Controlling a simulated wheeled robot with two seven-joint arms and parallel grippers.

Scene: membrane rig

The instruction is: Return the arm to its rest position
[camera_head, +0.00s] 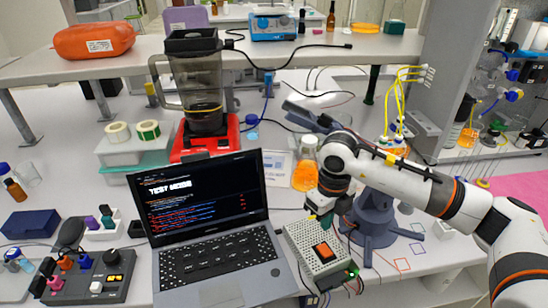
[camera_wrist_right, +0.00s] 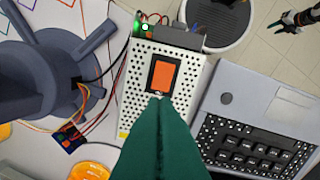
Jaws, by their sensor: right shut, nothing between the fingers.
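My right arm reaches in from the right in the head view, bent over the work table. Its gripper (camera_head: 322,216) points down over the back of a white perforated power box (camera_head: 316,262). In the right wrist view its green fingers (camera_wrist_right: 159,97) are shut and empty. Their tips appear at the lower edge of the box's orange switch (camera_wrist_right: 162,74); I cannot tell whether they touch it. A green light (camera_wrist_right: 145,27) glows on the box. A small dark gripper-like shape (camera_wrist_right: 296,20), probably my left, shows over the floor; its jaws are too small to judge.
An open laptop (camera_head: 213,256) reading "TEST MODE" stands left of the box. A blue-grey round stand (camera_head: 372,222) with wires stands close on the right, below my arm. An orange-filled bottle (camera_head: 305,174) and a blender (camera_head: 205,95) are behind. Free table lies at right front.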

